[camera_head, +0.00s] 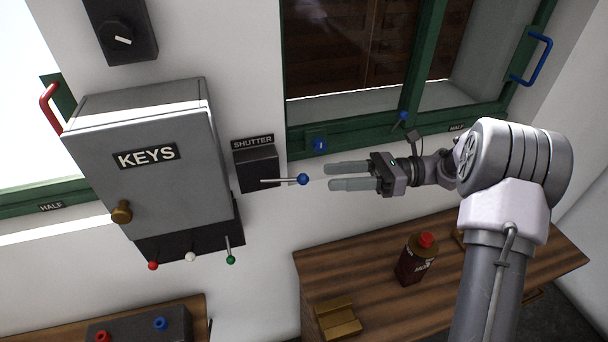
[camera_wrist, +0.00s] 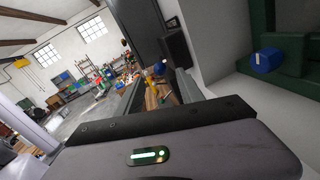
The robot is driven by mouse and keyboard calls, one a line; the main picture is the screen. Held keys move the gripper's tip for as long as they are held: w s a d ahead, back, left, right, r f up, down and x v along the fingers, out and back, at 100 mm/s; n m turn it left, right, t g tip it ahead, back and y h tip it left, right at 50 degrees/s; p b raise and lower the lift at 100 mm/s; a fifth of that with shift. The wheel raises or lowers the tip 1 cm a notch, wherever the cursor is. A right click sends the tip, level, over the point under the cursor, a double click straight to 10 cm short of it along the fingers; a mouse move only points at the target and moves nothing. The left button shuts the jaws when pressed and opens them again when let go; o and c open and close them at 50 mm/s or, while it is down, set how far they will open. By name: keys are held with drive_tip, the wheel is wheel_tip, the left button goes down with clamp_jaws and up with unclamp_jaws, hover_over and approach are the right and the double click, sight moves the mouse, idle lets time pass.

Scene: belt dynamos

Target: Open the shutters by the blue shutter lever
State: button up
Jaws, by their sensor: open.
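The blue shutter lever (camera_head: 303,179) sticks out to the right from a dark box labelled SHUTTER (camera_head: 256,168) on the white wall. It has a thin metal rod with a blue ball at its end. My gripper (camera_head: 330,177) is open, its two fingers pointing left, and its tips are just right of the blue ball. In the wrist view the blue ball (camera_wrist: 159,68) shows small beyond the fingers, near the dark box. Behind the window, brown shutters (camera_head: 345,45) cover most of the glass, with a bright strip along their bottom edge.
A grey KEYS cabinet (camera_head: 150,155) with small coloured levers below hangs left of the box. A green window frame (camera_head: 350,130) bears a blue knob (camera_head: 318,144) and a blue-tipped latch (camera_head: 403,116). Below, a wooden table (camera_head: 370,270) holds a brown bottle (camera_head: 415,262).

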sight(303, 178)
drive_tip(key=a, duration=0.7)
drive_tip(key=shift+s+a, duration=0.3)
drive_tip(key=shift+a, duration=0.05)
clamp_jaws()
idle(0.9)
